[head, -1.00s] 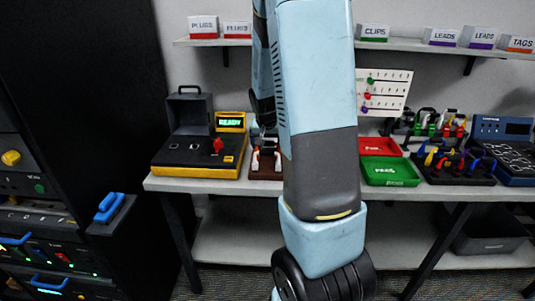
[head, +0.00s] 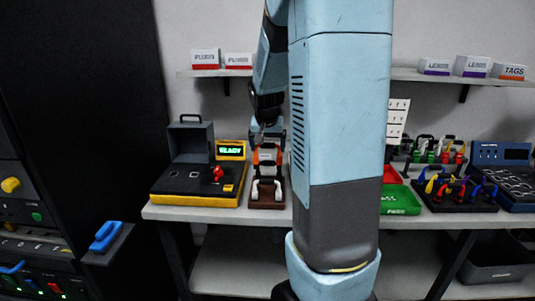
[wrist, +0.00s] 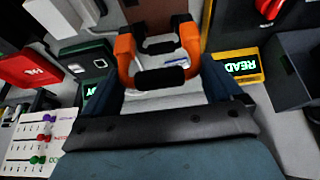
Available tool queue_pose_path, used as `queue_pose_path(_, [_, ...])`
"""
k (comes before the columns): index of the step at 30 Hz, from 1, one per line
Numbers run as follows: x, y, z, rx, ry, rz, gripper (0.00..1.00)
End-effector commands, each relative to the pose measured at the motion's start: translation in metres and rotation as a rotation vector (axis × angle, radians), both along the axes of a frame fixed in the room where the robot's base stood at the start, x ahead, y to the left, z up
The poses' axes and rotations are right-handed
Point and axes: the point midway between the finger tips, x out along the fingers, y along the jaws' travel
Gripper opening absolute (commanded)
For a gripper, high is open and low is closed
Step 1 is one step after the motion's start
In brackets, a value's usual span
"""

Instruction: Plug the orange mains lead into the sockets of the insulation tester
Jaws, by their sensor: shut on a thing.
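The insulation tester (head: 185,199) stands on the bench at the left, a yellow and black case with a red knob, a lit READY display and a raised dark lid. Its READY display also shows in the wrist view (wrist: 238,66). The small socket details on its top are hard to make out. The orange mains lead (head: 268,154), an orange arch with a black grip bar, is at the brown rack right of the tester. My gripper (wrist: 158,82) is shut on the orange lead, which also shows in the wrist view (wrist: 126,62). I cannot tell whether the lead is clear of the rack.
A green tray (head: 402,202), coloured leads and a blue unit (head: 500,153) stand to the right. A shelf with labelled boxes (head: 205,58) hangs above. My arm hides the bench middle.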

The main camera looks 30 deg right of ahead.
Motion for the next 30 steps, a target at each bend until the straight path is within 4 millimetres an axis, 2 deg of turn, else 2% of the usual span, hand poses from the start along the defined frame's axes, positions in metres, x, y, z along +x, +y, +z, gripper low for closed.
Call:
queue_pose_path(17, [0.0, 0.0, 0.027, 0.0, 0.0, 0.0, 0.58])
queue_pose_path(26, [0.0, 0.0, 0.028, 0.001, 0.001, 0.0, 0.58])
queue_pose_path(30, [0.0, -0.001, 0.021, 0.0, 0.001, -0.001, 0.58])
